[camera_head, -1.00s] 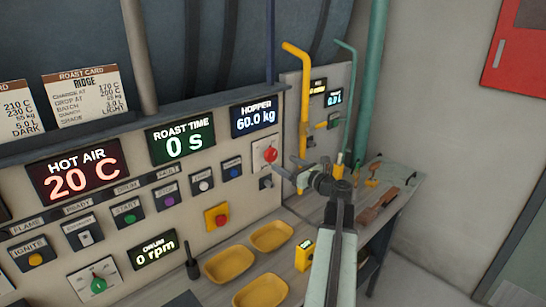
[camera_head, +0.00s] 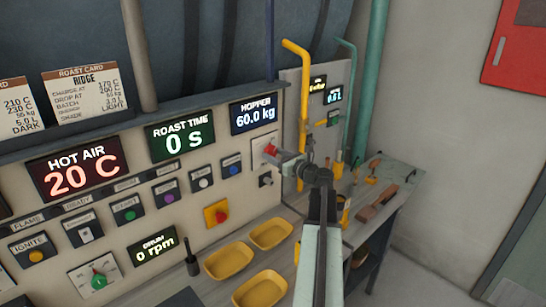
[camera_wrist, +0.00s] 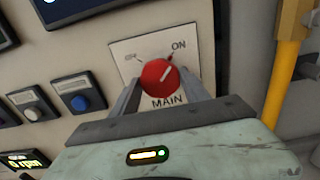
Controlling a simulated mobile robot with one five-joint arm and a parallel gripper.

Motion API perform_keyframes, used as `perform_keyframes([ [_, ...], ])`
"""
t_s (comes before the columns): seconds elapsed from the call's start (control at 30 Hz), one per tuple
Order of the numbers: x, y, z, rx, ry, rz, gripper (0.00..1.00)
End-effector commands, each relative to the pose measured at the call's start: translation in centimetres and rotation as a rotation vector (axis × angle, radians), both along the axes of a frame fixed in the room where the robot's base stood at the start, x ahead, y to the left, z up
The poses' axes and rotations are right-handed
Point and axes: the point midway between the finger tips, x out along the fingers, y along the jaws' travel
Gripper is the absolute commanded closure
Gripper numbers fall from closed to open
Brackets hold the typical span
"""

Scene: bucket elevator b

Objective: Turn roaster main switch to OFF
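The roaster main switch is a red round knob (camera_wrist: 160,78) on a white square plate marked MAIN (camera_wrist: 125,48). Its pale pointer line slants up and right towards the ON mark; the other mark at upper left is hard to read. In the head view the red knob (camera_head: 269,150) sits on the panel's right part, below the hopper display. My gripper (camera_wrist: 162,86) is open, with one finger on each side of the knob. A gap seems to show beside the knob; contact cannot be told. In the head view my gripper (camera_head: 284,158) reaches the knob from the right.
A blue button (camera_wrist: 82,102) and a white button (camera_wrist: 34,113) are left of the switch. A yellow pipe (camera_wrist: 285,85) stands close on the right. Yellow trays (camera_head: 228,260) and a bench with tools (camera_head: 385,190) lie below.

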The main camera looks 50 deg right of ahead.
Motion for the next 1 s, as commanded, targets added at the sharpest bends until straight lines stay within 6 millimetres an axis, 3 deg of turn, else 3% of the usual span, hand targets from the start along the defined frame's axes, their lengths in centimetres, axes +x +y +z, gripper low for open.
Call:
perform_keyframes([
  [0.03,-0.7,2.5,0.0,0.0,0.0,-0.001,0.87],
  [0.1,-0.1,0.8,0.0,-0.001,0.0,0.001,0.87],
  [0.47,0.2,0.2,0.1,-0.109,0.006,0.005,0.87],
  [1.0,0.2,0.1,0.2,-0.589,0.036,0.0,0.87],
])
